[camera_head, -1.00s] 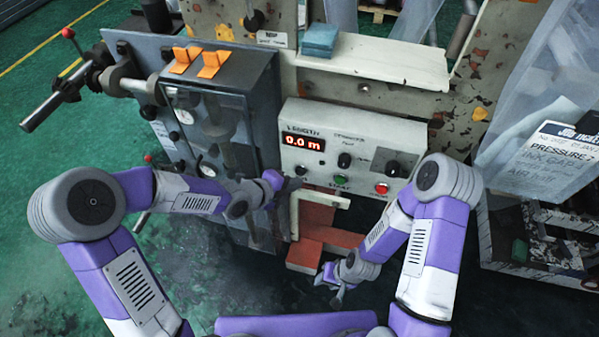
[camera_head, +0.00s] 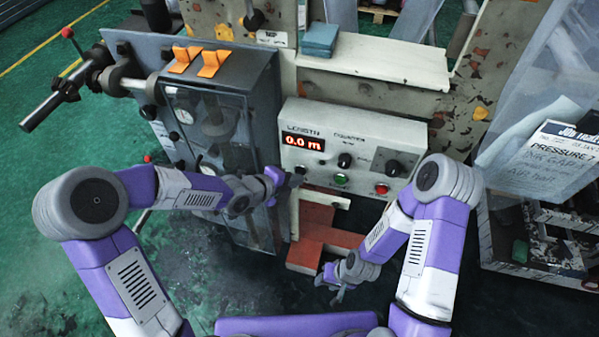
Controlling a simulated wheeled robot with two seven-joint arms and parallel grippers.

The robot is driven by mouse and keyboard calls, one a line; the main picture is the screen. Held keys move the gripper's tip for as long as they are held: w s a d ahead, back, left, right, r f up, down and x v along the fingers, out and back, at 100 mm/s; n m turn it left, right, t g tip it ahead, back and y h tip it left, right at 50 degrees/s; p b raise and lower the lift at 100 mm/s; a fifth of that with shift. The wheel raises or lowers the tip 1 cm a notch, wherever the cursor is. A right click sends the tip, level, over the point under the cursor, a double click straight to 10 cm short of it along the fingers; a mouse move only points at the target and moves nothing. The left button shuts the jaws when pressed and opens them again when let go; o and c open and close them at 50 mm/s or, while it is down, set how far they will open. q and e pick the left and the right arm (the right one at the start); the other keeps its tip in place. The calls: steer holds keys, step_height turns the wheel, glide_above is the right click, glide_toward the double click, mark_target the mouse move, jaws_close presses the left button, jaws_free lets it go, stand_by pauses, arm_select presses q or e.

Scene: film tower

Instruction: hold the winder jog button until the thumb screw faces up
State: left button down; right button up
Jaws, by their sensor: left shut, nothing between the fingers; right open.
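The control panel (camera_head: 318,116) is a pale box with a red display reading 0.0 m. It has a black button (camera_head: 300,170) at its lower left, a green button (camera_head: 341,180) and a red button (camera_head: 382,188). The labels are too small to tell which is the winder jog. My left gripper (camera_head: 293,181) is shut and empty, its tip at the black button; I cannot tell whether it touches. My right gripper (camera_head: 336,292) is open and empty, low in front of the red blocks. A metal winder shaft (camera_head: 42,108) sticks out at the left; I cannot clearly make out the thumb screw.
A grey cabinet (camera_head: 262,85) with a clear door and orange clips (camera_head: 211,62) stands left of the panel. A pale shelf (camera_head: 385,62) with blue pads (camera_head: 320,38) is above it. A crate (camera_head: 505,240) and hanging plastic are at right.

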arm_select(q)
steer(key=shift+w+d+r, duration=0.15)
steer(key=shift+w+r, duration=0.05)
steer(key=shift+w, duration=0.2)
stand_by(0.5)
steer(key=shift+d+r, duration=0.15)
steer(key=shift+d, duration=0.05)
stand_by(2.4)
steer(key=shift+s, duration=0.1)
steer(key=shift+s+a+f+b, duration=0.25)
steer(key=shift+s+a+b, duration=0.05)
steer(key=shift+s+b, duration=0.1)
steer(key=shift+s+a, duration=0.1)
